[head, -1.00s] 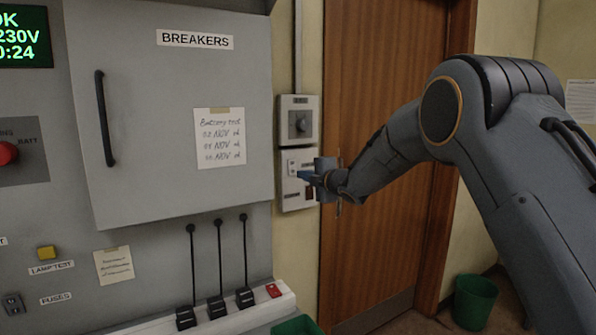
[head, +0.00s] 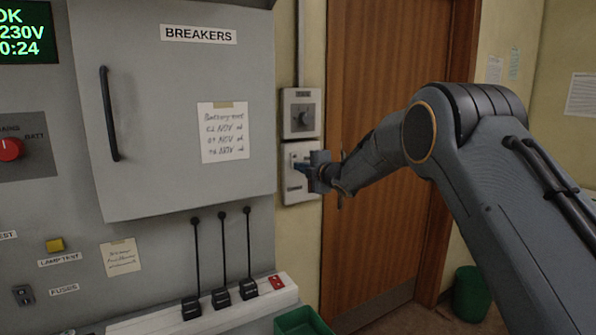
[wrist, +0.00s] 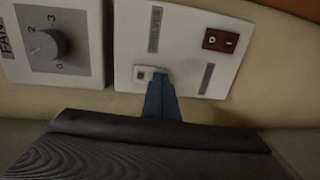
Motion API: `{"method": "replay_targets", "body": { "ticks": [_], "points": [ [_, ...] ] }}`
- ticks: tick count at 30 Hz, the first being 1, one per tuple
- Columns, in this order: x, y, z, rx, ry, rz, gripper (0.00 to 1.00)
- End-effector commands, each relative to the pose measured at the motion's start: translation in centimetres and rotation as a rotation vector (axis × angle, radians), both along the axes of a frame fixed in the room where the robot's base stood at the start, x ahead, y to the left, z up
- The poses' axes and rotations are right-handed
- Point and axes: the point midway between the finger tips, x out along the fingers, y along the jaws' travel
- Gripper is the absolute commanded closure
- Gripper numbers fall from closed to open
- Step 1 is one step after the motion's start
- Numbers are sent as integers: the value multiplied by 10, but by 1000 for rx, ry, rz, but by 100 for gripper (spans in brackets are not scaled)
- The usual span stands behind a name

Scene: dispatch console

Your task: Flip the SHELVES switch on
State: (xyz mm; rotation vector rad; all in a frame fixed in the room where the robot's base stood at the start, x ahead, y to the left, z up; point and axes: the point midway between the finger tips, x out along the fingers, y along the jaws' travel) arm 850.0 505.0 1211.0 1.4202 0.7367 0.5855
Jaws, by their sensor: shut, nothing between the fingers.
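The light switch plate (head: 289,190) is on the wall below the fan control box. In the wrist view the plate (wrist: 130,45) carries a small white switch (wrist: 141,73) beside a grey label (wrist: 155,30), of which I read "VES". A brown rocker (wrist: 221,40) sits farther right, with another label below it. My gripper (head: 297,170) is in front of the plate. Its blue fingers (wrist: 159,78) are shut and empty, with the tips at the white switch, covering part of its edge. I cannot tell whether they touch it, or which way it is set.
The fan box (head: 301,115) with its knob (wrist: 46,48) is directly above the plate. The grey breaker cabinet (head: 180,120) stands close on the left, and a brown door (head: 375,130) is on the right. Black levers (head: 221,298) are lower left.

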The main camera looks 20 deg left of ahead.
Motion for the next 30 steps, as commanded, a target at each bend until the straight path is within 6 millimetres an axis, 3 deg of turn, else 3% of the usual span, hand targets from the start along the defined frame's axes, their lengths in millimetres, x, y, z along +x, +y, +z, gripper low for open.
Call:
{"method": "replay_targets", "body": {
  "ticks": [3,14,20,30],
  "points": [
    [9,-12,-5,13,-9,-15,100],
    [4,-19,-4,12,-9,-15,100],
    [-12,-48,-9,13,-10,-18,100],
    [-56,-91,-17,12,-9,-14,100]
  ]
}}
